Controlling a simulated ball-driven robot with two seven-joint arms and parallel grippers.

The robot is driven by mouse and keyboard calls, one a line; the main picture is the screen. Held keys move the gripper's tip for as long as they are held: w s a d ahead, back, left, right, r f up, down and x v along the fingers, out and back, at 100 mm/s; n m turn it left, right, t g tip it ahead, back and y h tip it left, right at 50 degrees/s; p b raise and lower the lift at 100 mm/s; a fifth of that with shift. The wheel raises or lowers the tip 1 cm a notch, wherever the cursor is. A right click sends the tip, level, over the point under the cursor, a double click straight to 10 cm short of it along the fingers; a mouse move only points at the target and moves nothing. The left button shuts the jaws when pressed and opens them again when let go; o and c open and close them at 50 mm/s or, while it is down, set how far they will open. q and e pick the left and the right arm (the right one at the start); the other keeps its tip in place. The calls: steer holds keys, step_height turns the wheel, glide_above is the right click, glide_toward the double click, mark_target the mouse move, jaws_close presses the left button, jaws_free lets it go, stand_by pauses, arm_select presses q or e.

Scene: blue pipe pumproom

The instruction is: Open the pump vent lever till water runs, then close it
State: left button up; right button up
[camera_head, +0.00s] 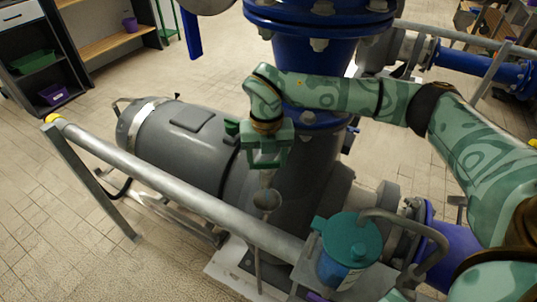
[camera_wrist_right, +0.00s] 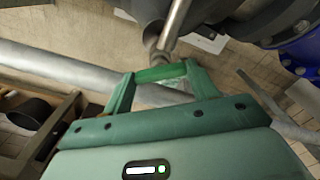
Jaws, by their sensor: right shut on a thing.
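My right gripper (camera_head: 267,160) reaches down over the grey pump and motor (camera_head: 185,140), beside the dark pump column. Below the gripper, a grey funnel (camera_head: 267,200) sits on a thin upright pipe (camera_head: 258,250). A pale narrow streak shows between gripper and funnel; I cannot tell whether it is water or a spout. My left gripper is out of view.
A grey handrail (camera_head: 180,185) runs diagonally in front of the pump. A blue container with a teal lid (camera_head: 350,240) stands on a bracket at its right end. Blue pipework (camera_head: 318,30) rises behind. Tiled floor (camera_head: 60,230) is clear at left.

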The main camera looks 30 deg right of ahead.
mark_target(267, 162)
steer(key=m+p, duration=0.1)
steer(key=p, duration=0.1)
steer(key=m+p, duration=0.3)
steer(key=shift+r+m+p, duration=0.3)
steer(key=shift+p, duration=0.1)
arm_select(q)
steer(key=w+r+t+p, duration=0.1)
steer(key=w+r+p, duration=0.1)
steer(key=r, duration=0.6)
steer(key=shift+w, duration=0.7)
arm_select(e)
steer(key=shift+f+m, duration=0.25)
steer(key=shift+m, duration=0.95)
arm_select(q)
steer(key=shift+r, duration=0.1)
arm_select(e)
steer(key=shift+o, duration=0.2)
steer(key=o, duration=1)
steer(key=shift+c, duration=0.2)
step_height(267, 162, up, 7)
steer(key=shift+r+p, duration=0.2)
steer(key=shift+p, duration=1.05)
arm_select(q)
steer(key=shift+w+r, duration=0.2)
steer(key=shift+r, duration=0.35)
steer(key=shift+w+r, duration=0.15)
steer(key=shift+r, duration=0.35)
